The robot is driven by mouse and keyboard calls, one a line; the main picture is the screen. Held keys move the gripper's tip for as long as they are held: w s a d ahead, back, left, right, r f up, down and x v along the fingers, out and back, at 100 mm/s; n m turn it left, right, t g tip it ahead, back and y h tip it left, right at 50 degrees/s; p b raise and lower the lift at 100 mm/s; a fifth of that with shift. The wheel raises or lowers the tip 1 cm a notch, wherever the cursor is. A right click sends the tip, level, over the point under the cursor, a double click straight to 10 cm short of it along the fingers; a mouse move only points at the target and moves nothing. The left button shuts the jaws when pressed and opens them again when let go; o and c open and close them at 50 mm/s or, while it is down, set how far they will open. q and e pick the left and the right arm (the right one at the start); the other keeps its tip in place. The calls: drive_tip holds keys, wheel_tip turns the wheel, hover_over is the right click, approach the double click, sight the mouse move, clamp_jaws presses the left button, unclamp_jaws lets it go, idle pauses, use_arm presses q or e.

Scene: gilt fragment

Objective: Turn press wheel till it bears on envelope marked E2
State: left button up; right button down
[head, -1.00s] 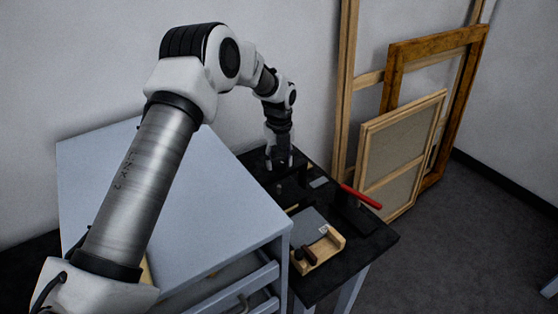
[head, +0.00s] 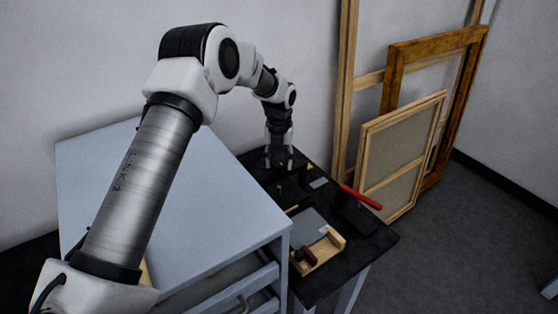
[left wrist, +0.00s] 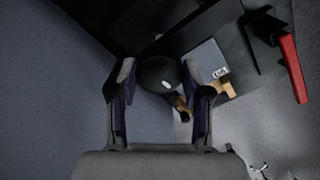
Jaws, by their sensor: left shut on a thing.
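My left gripper (head: 279,162) reaches down over the far end of the black table (head: 357,262) in the head view. In the left wrist view its two fingers (left wrist: 160,97) stand either side of a round black press wheel (left wrist: 158,72) with a small white mark, and they are shut on it. Whether anything presses on the envelope cannot be told. My right gripper is out of view.
A red-handled lever (head: 361,197) stands at the table's right side. A pale blue-grey cabinet (head: 190,215) adjoins the table on the left. Wooden frames and a canvas (head: 403,160) lean on the wall behind. Grey floor is open to the right.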

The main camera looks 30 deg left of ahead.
sight(279, 162)
use_arm(q)
drive_tip(key=shift+s+f, duration=0.15)
drive_tip(key=shift+f, duration=0.05)
drive_tip(key=o, duration=1.2)
drive_tip(key=shift+c, duration=0.2)
drive_tip(key=shift+r, duration=0.1)
drive_tip(key=shift+r, duration=0.2)
wheel_tip(279, 162, up, 12)
drive_tip(key=shift+f, duration=0.2)
